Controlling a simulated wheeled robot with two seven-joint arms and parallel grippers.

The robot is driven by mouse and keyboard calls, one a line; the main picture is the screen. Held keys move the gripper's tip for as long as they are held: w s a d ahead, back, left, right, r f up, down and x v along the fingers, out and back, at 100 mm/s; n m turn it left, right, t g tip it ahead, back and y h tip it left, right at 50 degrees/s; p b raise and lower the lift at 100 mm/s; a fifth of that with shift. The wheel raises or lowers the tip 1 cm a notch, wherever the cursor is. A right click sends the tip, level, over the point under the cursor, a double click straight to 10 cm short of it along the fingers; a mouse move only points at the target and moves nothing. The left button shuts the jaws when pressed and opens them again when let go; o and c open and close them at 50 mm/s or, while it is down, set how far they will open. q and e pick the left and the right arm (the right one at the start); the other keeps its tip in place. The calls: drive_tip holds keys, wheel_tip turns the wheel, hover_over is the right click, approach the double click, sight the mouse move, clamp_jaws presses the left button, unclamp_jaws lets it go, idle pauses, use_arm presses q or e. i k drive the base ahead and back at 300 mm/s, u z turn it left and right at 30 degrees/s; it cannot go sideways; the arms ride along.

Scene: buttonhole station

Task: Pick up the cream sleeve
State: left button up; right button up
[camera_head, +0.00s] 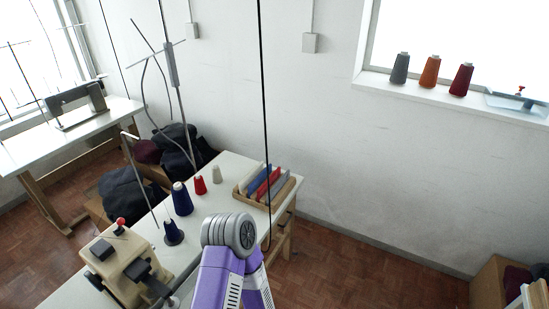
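A wooden tray (243,199) stands at the right end of the sewing table (232,163), holding long narrow pieces side by side. A blue piece (256,181) and a red piece (268,184) are clear, with a pale strip near them. I cannot tell whether a pale strip there is the cream sleeve. A small beige cone (216,174) stands on the table left of the tray. One of my arms, purple with a grey joint, rises from the bottom edge in front of the table. Neither gripper shows.
Red (200,185) and blue (182,199) thread cones stand left of the tray. A beige machine (125,265) occupies the table's near left. A black cable (263,90) hangs in front of the tray. Open floor (365,275) lies right of the table; a wooden box (487,285) stands far right.

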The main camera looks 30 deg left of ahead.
sight(245, 183)
drive_tip(key=i, duration=2.6)
drive_tip(key=u, duration=2.8)
